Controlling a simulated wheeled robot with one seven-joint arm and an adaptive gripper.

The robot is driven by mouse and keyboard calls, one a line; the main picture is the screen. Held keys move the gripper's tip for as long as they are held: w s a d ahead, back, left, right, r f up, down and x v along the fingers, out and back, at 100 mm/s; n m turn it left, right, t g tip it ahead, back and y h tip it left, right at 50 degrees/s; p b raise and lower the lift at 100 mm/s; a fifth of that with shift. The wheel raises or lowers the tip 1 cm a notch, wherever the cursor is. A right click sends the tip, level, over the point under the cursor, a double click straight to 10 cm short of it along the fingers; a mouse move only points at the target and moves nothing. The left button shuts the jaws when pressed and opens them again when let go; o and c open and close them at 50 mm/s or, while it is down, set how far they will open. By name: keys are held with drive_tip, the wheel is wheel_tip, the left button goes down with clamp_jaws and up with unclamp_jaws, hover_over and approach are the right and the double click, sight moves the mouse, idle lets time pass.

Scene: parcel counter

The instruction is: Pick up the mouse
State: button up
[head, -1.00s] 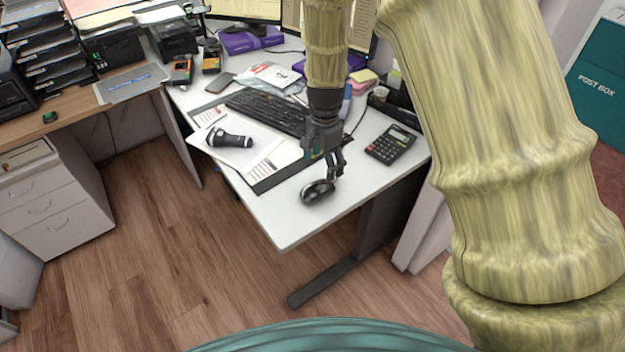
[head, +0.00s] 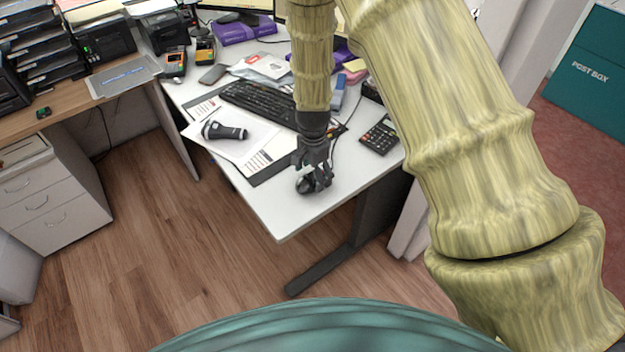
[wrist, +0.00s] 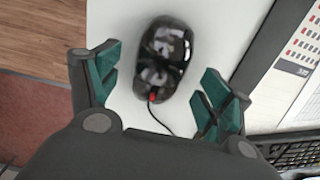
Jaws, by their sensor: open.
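The mouse (head: 306,186) is black and glossy and lies on the white desk (head: 275,214) near its front corner. In the wrist view the mouse (wrist: 163,58) is slightly blurred, with its cable running down toward my gripper. My gripper (head: 318,182) is open and reaches down over the mouse, hiding part of it in the head view. In the wrist view the two green-padded fingers (wrist: 158,88) stand apart on either side of the cable end of the mouse.
A calculator (head: 381,136) lies to the right of my gripper. The desk's front corner around the mouse is otherwise clear.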

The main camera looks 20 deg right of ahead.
drive_tip(key=shift+f, duration=1.05)
drive_tip(key=c, duration=1.1)
drive_tip(key=shift+c, duration=0.2)
drive_tip(key=shift+r, duration=0.1)
